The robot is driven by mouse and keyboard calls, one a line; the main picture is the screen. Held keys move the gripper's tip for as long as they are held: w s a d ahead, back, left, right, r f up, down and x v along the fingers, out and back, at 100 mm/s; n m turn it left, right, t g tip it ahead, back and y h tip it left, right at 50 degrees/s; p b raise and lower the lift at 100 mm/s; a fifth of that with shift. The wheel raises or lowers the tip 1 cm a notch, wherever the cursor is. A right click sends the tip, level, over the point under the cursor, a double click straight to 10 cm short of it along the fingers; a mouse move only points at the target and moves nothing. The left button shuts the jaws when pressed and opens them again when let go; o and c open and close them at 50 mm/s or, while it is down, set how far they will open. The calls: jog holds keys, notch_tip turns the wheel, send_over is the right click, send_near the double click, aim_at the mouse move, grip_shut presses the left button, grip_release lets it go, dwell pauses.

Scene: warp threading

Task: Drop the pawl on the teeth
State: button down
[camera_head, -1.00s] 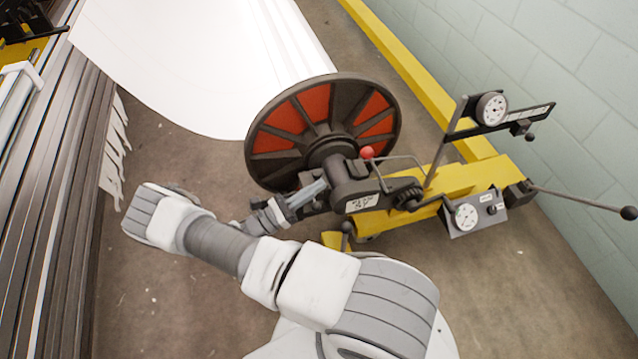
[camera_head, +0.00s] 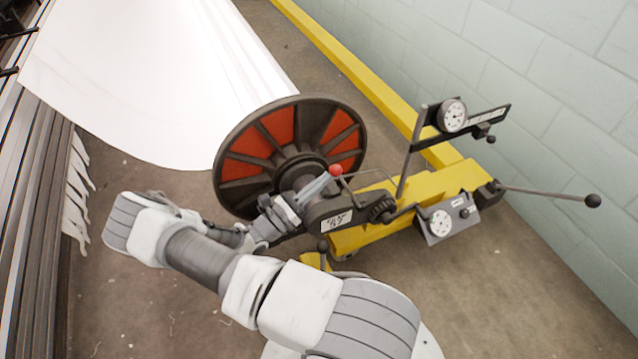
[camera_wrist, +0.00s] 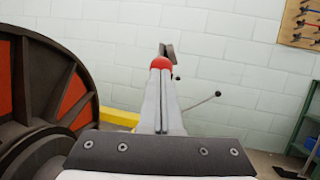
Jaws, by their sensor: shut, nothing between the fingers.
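A red knob (camera_head: 336,170) sits at the end of a thin bent grey rod, above the dark housing (camera_head: 325,212) at the beam's end; this looks like the pawl's handle. The dark toothed wheel (camera_head: 381,207) is at the housing's right end. Whether a pawl tip touches its teeth is too small to tell. My gripper (camera_head: 326,179) is shut and empty, its fingertips close to the knob's left side. In the wrist view the shut fingers (camera_wrist: 161,85) point at the red knob (camera_wrist: 161,62), which shows just past their tips. I cannot tell whether they touch it.
The beam flange (camera_head: 290,150) with red panels stands left of the housing. A yellow frame (camera_head: 420,200) carries an upper dial (camera_head: 452,115), a lower gauge (camera_head: 440,222) and a long black-knobbed lever (camera_head: 550,194). A block wall (camera_head: 560,90) is behind.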

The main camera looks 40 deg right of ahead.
jog(key=shift+r, duration=0.15)
jog(key=s+d+r+y+p, duration=0.1)
jog(key=d+r+y+p, duration=0.1)
jog(key=d+p, duration=0.5)
jog(key=s+d+r+m+y+p, duration=0.1)
jog(key=s+d+r+y+p, duration=0.1)
jog(key=d+p, duration=0.4)
jog(key=shift+s+d+r+y+p, duration=0.2)
jog(key=shift+d+r+y+p, duration=0.2)
jog(key=shift+y, duration=0.3)
jog(key=shift+f, duration=0.1)
jog(key=a+r, duration=0.2)
jog(key=a, duration=1.2)
jog(key=shift+w+a+r+p, duration=0.25)
jog(key=shift+w+a+p, duration=0.1)
jog(key=shift+p, duration=0.1)
